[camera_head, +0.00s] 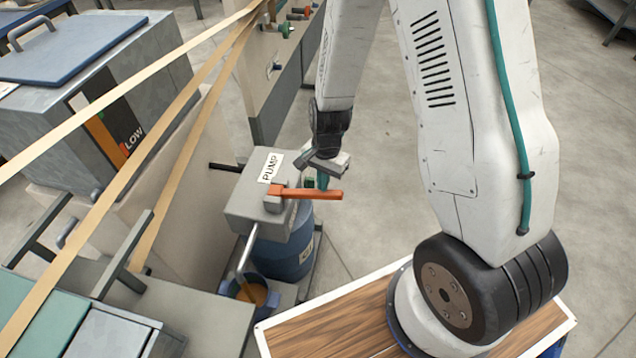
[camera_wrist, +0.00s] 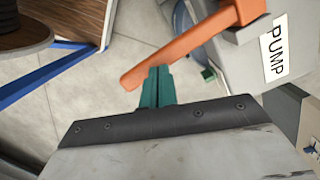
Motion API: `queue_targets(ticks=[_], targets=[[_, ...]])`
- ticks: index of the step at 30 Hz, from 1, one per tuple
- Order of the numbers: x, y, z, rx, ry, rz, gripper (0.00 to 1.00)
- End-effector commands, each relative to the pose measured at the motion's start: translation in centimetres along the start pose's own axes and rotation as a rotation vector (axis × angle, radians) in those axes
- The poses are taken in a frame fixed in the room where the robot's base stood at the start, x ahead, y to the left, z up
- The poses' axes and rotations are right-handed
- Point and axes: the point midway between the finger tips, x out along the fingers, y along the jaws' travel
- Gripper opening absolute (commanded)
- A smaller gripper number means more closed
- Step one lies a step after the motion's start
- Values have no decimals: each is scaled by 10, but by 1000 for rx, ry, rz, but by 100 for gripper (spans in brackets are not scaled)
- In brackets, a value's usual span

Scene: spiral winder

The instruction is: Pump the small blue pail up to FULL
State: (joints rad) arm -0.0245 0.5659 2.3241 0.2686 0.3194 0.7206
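The pump (camera_head: 245,212) is a grey box labelled PUMP with an orange lever (camera_head: 315,194) pointing right, roughly level. The lever also crosses the wrist view (camera_wrist: 190,46). The small blue pail (camera_head: 236,310) stands below the pump's spout (camera_head: 246,250) with amber liquid inside; how full it is I cannot tell. My gripper (camera_head: 322,181) is just behind the lever's outer part. In the wrist view its teal fingers (camera_wrist: 157,86) are together with nothing seen between them, their tips close to the lever. I cannot tell whether they touch it.
A blue drum (camera_head: 288,258) stands under the pump. A grey tank (camera_head: 95,90) at left has a gauge sign reading LOW (camera_head: 125,135). Tan bands (camera_head: 105,205) run diagonally across the left. Open floor (camera_head: 370,190) lies right of the pump.

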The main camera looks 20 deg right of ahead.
Motion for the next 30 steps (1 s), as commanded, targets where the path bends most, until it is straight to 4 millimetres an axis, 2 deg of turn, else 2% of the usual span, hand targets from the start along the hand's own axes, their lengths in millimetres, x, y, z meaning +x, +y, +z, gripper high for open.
queue_targets(ticks=[15, 24, 30], targets=[[4, 0, -2, 0, 2, -2, 0], [-8, 0, -30, 2, 1, -1, 0], [-8, 0, -30, 0, 1, 0, 0]])
